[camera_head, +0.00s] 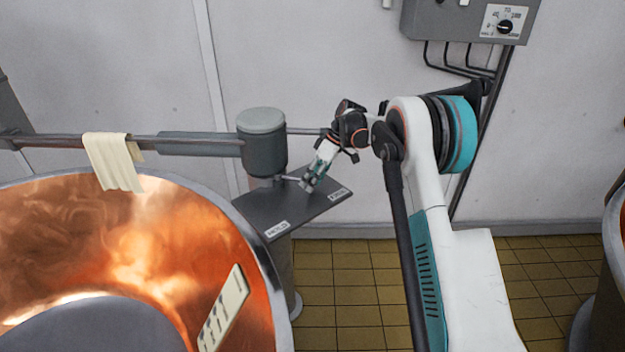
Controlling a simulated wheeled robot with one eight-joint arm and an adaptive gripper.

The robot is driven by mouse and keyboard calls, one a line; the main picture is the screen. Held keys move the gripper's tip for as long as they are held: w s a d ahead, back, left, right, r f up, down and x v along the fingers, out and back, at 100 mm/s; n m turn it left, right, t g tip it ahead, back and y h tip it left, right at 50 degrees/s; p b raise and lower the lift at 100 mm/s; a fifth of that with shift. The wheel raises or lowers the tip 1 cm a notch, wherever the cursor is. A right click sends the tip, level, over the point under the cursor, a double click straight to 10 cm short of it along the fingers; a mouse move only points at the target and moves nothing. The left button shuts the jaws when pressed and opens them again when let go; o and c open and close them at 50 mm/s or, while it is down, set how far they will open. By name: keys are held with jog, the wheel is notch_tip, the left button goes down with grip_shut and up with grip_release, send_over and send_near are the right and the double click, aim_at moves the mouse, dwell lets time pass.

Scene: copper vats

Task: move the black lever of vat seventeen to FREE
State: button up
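A grey post (263,145) with a rounded cap stands at the rim of the copper vat (220,238). A dark plate (292,207) at its foot bears two white labels, a near left one (277,229) and a far right one (339,194); their lettering is too small to read surely. A short thin rod (288,178) comes out of the post's right side, above the plate. My gripper (307,184) points down at the rod's outer end, between the labels and closer to the right one. The gripper covers that end, so the black lever's handle and any grip on it are unclear.
A long horizontal bar (200,144) runs left from the post, with a cream cloth (114,161) over it. A cream slotted board (224,307) leans in the vat. A grey control box (470,18) is on the wall. Tiled floor (345,290) lies right of the vat.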

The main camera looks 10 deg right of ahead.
jog(key=shift+r, duration=0.1)
jog(key=v, duration=1.2)
jog(key=shift+d, duration=0.1)
jog(key=s+a+r+m+t+h, duration=0.1)
jog(key=s+r+m+t+h, duration=0.15)
jog(key=s+r, duration=0.6)
jog(key=s+a+r+m+t+h, duration=0.1)
jog(key=s+a+r+m, duration=0.15)
jog(key=s+r, duration=0.65)
jog(key=s+f+m+t+h, duration=0.1)
jog(key=s+f, duration=0.4)
jog(key=s, duration=0.9)
jog(key=s+d+f+m+t+h, duration=0.1)
jog(key=s+f+m, duration=0.3)
jog(key=s, duration=0.9)
jog(key=shift+s+d+f+m+t, duration=0.35)
jog(key=shift+f+m+t, duration=0.05)
jog(key=shift+f+t, duration=0.5)
